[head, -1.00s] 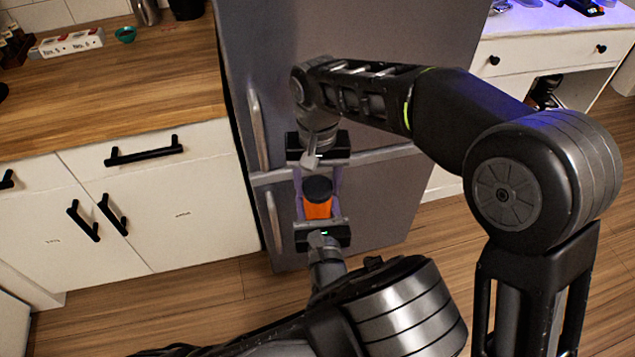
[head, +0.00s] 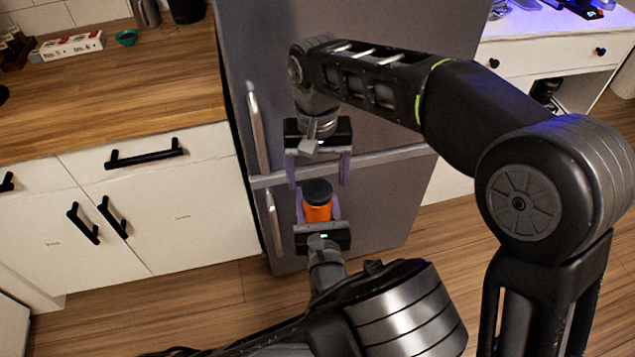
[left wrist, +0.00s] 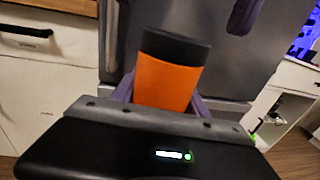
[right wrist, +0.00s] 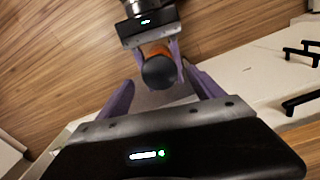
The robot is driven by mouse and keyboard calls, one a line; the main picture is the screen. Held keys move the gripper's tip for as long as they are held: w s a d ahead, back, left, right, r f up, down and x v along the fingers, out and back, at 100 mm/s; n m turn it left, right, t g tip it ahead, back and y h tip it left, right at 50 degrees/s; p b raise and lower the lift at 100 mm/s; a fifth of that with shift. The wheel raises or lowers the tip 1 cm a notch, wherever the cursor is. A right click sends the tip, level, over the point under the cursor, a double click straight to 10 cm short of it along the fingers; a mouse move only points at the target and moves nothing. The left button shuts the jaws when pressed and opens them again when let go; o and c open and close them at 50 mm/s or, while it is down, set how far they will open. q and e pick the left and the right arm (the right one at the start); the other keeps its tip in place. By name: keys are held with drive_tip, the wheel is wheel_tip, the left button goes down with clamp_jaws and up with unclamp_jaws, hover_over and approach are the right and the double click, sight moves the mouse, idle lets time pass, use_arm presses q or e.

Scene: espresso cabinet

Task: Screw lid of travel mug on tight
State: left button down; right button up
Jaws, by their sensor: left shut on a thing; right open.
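The travel mug (head: 318,212) is orange and is held in front of the fridge in the head view. It also shows in the left wrist view (left wrist: 165,82). Its dark lid (head: 317,189) sits on top; the left wrist view shows no clear gap under it (left wrist: 175,46). My left gripper (head: 319,210) is shut on the mug's orange body from below. My right gripper (head: 318,178) is open and empty above the lid, pointing down. In the right wrist view the lid (right wrist: 160,71) appears just beyond and between its spread purple fingers, apart from them.
The grey fridge (head: 385,205) with silver handles stands close behind the mug. White cabinets with a wooden counter (head: 120,95) are at left. A white desk (head: 545,48) is at right. The wooden floor (head: 200,290) is clear.

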sight(318, 189)
drive_tip(key=shift+r, duration=0.3)
drive_tip(key=shift+c, duration=0.5)
drive_tip(key=shift+w+r, duration=0.2)
drive_tip(key=shift+r, duration=0.1)
drive_tip(key=n, duration=0.1)
drive_tip(key=r+n, duration=0.1)
drive_tip(key=n, duration=0.2)
drive_tip(key=shift+a+r, duration=0.1)
drive_tip(key=shift+r, duration=0.2)
drive_tip(key=n, duration=0.2)
drive_tip(key=r+n, duration=0.1)
drive_tip(key=shift+n, duration=0.4)
drive_tip(key=n, duration=0.3)
drive_tip(key=shift+s+r, duration=0.1)
drive_tip(key=shift+s, duration=0.1)
drive_tip(key=shift+f, duration=4)
